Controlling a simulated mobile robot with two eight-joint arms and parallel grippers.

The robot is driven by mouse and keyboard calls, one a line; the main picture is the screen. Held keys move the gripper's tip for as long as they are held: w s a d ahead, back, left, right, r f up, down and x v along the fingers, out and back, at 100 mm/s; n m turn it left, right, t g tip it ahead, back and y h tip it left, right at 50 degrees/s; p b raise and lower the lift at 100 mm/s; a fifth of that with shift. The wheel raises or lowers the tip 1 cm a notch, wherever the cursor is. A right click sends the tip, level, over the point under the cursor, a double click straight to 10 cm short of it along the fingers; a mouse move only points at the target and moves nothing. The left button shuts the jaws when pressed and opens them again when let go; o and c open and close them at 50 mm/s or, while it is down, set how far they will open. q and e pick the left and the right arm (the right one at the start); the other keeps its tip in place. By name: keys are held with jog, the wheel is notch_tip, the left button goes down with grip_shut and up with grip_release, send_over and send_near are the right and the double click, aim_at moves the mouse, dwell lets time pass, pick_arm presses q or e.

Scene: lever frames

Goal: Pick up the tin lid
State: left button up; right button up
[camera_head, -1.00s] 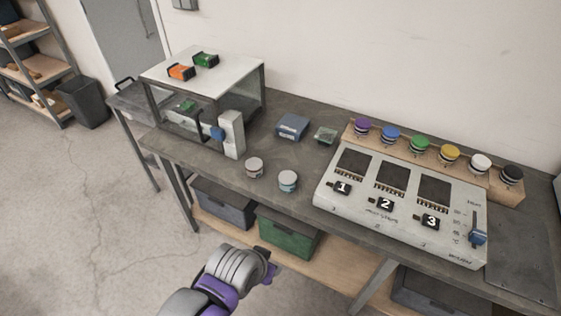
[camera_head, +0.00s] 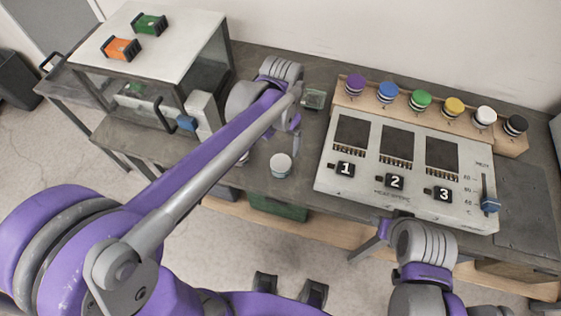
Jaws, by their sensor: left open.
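A small round tin (camera_head: 281,170) with a pale top, which looks like the tin lid (camera_head: 281,159), stands near the bench's front edge, left of the numbered panel. I cannot tell whether the top is a separate lid. A second similar tin is hidden behind my left arm. My right gripper is not in view; only part of my right arm shows.
A white numbered panel (camera_head: 464,209) with a blue-handled slider (camera_head: 490,205) stands at the right. Several coloured knobs sit on a wooden rack (camera_head: 385,102) behind it. A small greenish box (camera_head: 314,99) lies beside my left elbow. A white-topped case (camera_head: 185,44) stands at the left.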

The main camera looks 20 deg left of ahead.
pick_arm(q)
send_over(281, 162)
notch_tip(281, 162, down, 4)
jog(key=shift+s+d+f, duration=0.1)
jog(key=shift+f, duration=0.1)
notch_tip(281, 162, down, 5)
jog(key=shift+f, duration=0.1)
jog(key=c, duration=1.2)
jog(key=shift+c, duration=0.2)
